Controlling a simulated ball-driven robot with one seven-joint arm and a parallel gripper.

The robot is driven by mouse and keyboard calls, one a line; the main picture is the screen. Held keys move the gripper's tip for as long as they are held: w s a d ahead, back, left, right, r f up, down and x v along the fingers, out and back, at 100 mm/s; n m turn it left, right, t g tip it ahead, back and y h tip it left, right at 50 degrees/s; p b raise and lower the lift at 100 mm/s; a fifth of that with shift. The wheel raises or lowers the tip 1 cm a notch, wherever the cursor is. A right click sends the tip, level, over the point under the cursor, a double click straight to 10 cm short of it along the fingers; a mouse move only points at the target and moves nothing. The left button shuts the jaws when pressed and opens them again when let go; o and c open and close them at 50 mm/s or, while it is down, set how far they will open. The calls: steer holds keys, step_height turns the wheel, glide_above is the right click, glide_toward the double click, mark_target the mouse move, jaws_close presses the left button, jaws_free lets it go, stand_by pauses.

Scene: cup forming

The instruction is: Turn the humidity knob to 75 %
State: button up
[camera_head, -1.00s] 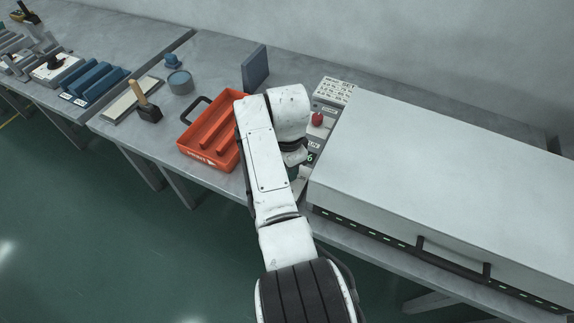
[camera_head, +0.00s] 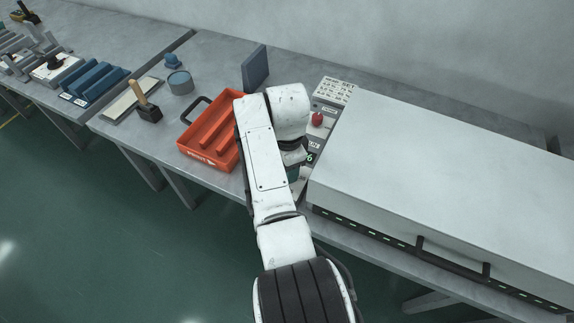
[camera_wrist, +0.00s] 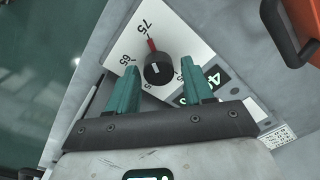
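The humidity knob (camera_wrist: 158,69) is black with a white line on its top, on a white dial plate (camera_wrist: 183,35) in the wrist view. A red pointer (camera_wrist: 151,45) runs from the knob's edge to near the printed 75. A 65 is printed to the left. My gripper (camera_wrist: 159,66) has two green fingers spread apart, with the knob showing between their tips. Narrow gaps show at both sides of the knob; I cannot tell the height of the tips over the plate. In the head view my arm hides the knob.
A panel with a red button (camera_head: 317,119) stands beside a large light-grey box (camera_head: 430,170) with a dark handle. An orange tray (camera_head: 184,148) lies left of my arm, and its edge shows in the wrist view. A blue block (camera_head: 255,68) stands behind.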

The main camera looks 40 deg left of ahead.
steer(key=shift+o, duration=0.6)
step_height(320, 180, up, 11)
steer(key=shift+d+f, duration=0.15)
steer(key=shift+s, duration=0.1)
stand_by(0.5)
